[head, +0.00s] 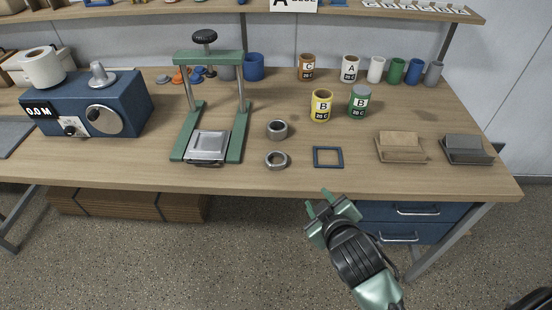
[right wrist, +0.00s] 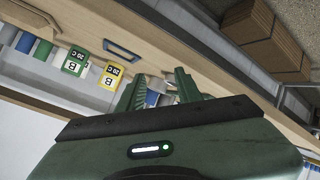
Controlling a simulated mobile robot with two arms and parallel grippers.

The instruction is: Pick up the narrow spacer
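Two grey metal rings lie on the workbench in the head view. The lower, flatter one, which looks like the narrow spacer (head: 275,167), is near the front edge. The taller ring (head: 277,135) stands just behind it. My right gripper (head: 319,202) is open and empty, in front of the bench edge, to the right of and nearer than the rings. Its two green fingers (right wrist: 158,88) are apart in the right wrist view, with nothing between them. I cannot make out either ring in that view. My left gripper is not in view.
A green press (head: 240,135) stands left of the rings. A blue square frame (head: 328,164) lies to their right. Yellow (head: 321,111) and green (head: 359,107) jars stand behind. Two sloped blocks (head: 400,156) are at the right. The wooden bench front (head: 300,188) is clear.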

